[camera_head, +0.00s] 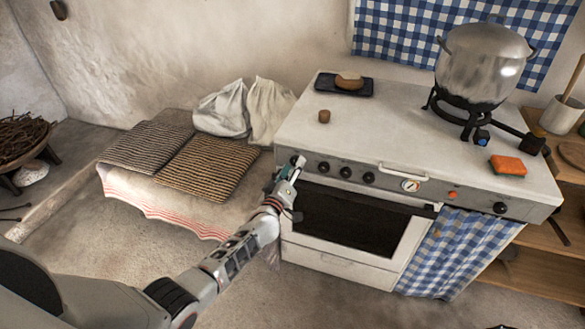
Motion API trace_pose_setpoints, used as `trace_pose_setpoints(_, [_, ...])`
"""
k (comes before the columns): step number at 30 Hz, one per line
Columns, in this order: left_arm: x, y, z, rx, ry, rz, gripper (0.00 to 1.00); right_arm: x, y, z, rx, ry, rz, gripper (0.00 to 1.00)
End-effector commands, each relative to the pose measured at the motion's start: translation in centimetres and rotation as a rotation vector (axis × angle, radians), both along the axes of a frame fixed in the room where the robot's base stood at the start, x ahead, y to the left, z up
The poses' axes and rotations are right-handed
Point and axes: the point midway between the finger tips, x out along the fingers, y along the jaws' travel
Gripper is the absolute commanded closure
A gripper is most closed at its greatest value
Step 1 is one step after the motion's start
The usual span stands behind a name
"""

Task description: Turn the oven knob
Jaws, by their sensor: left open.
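The white oven (350,222) stands against the back wall with its dark-windowed door shut. Its front panel carries several black knobs: a left one (323,167), a middle one (345,172), one right of that (368,178), and one at the far right (500,207). Another dark knob shows at the panel's left end, partly behind my left gripper (292,168). My left gripper is open at that left end, close to this knob; I cannot tell whether it touches it.
A metal pot (482,62) stands on a black burner on the stove top. An orange sponge (508,165), a small brown cup (324,116) and a dark tray (345,84) also lie there. A low bench with striped mats (210,166) stands left. The floor in front is clear.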

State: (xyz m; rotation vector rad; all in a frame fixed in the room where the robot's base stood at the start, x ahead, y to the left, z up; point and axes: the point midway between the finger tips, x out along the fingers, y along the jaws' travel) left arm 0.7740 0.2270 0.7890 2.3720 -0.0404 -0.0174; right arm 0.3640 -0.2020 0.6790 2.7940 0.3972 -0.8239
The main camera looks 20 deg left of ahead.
Motion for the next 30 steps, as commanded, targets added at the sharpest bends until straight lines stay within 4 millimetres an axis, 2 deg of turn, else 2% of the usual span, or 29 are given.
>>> trace_pose_setpoints(8, [-1.2,0.0,-0.1,-0.002,0.001,0.001,0.57,-0.1,-0.1,-0.2,-0.004,0.003,0.001,1.0])
trace_pose_setpoints(14, [-4.2,0.1,-0.2,-0.003,0.002,0.0,0.57,-0.1,-0.1,-0.1,-0.002,0.003,0.0,1.0])
trace_pose_setpoints(21, [-8.6,0.3,-0.1,-0.001,0.002,0.001,0.57,0.0,0.0,-0.1,-0.001,0.002,0.0,1.0])
trace_pose_setpoints(25, [-10.4,0.4,-0.1,0.0,0.001,0.0,0.57,0.0,0.0,-0.1,-0.001,0.002,0.0,1.0])
trace_pose_setpoints(30, [-11.7,0.4,0.0,0.0,0.0,0.0,0.57,0.0,0.0,-0.1,-0.001,0.002,0.0,1.0])
